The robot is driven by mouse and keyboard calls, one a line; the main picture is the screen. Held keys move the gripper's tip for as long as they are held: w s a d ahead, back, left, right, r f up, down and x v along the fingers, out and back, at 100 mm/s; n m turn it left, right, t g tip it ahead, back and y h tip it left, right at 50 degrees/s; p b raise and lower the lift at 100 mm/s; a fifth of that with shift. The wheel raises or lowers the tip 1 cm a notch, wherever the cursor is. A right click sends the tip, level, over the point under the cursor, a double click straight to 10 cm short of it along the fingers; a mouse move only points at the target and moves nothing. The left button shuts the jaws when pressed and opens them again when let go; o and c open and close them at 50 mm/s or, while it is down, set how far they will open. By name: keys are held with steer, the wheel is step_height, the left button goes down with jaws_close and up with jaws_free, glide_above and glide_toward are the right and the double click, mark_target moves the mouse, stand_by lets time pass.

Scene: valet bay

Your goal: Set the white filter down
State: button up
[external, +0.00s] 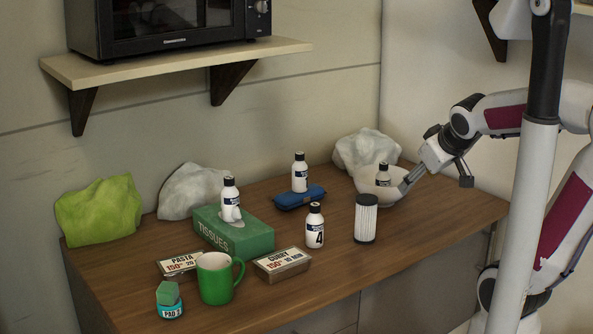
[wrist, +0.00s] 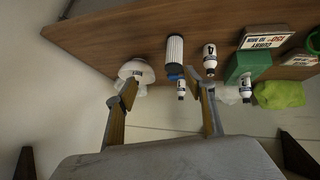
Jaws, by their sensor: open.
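The white filter (external: 366,218), a pleated cylinder with black end caps, stands upright on the wooden table, right of the bottle marked 4. It also shows in the wrist view (wrist: 174,52), beyond the space between my fingers. My gripper (external: 404,185) is open, apart from the filter, beside the right rim of a white bowl. In the wrist view my gripper (wrist: 163,84) has its fingers spread with nothing held between them. The left finger overlaps the bowl in that view; I cannot tell whether they touch.
The white bowl (external: 372,193) has a small bottle (external: 383,175) in it. The bottle marked 4 (external: 315,226), a blue case (external: 299,198) with a bottle, and a green tissue box (external: 240,236) stand leftward. A microwave shelf (external: 180,62) overhangs the back. Table right of the filter is clear.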

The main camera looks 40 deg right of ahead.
steer(key=s+a+f+g+y, duration=0.2)
steer(key=s+a+f+y, duration=0.1)
steer(key=s+a, duration=0.6)
steer(key=shift+s, duration=1.25)
